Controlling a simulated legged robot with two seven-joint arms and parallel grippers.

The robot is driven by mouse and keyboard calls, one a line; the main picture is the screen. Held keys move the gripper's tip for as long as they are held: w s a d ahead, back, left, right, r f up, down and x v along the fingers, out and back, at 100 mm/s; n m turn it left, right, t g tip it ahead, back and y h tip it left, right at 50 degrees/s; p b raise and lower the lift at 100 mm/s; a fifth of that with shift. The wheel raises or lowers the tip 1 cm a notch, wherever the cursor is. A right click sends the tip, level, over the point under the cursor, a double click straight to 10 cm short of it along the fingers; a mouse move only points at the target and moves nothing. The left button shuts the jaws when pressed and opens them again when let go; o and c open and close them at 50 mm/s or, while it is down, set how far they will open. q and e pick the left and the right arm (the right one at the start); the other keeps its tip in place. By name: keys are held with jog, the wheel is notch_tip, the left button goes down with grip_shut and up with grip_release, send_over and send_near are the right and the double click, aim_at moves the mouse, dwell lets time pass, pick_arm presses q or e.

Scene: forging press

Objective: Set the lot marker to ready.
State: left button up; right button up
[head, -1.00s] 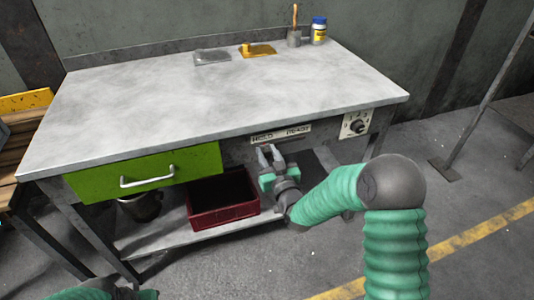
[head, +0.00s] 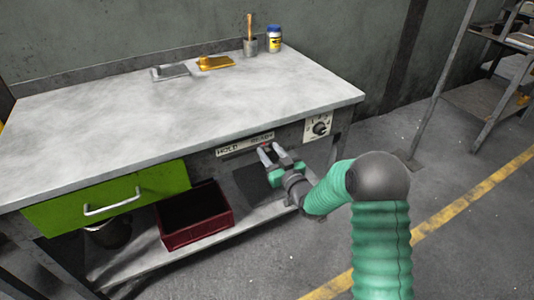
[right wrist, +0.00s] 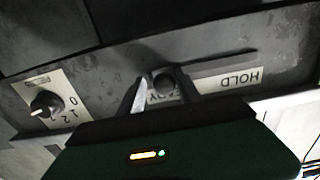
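The lot marker is a slider in the bench's front face, with a HOLD and READY label strip (head: 228,149). In the right wrist view its round dark knob (right wrist: 163,83) stands at the READY end of the slot (right wrist: 220,63), away from the HOLD label (right wrist: 238,79). My right gripper (head: 270,152) is in front of the READY end. Its fingers (right wrist: 163,88) stand apart on either side of the knob. The HOLD-side finger looks close against it, with a small gap on the other side. The fingers partly cover the READY label. My left gripper is out of view.
A rotary dial (head: 319,128) sits right of the marker. A green drawer (head: 150,195) is to the left, with a red bin (head: 195,238) on the shelf below. On the benchtop (head: 200,110) stand a jar (head: 274,39) and a brush cup (head: 250,47).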

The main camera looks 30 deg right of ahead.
jog(key=shift+o, duration=0.5)
jog(key=shift+d, duration=0.1)
jog(key=shift+s, duration=0.15)
jog(key=s+p, duration=0.3)
jog(key=s, duration=1.3)
jog(key=shift+s+d+p, duration=0.3)
jog(key=shift+p, duration=0.1)
jog(key=shift+f, duration=0.15)
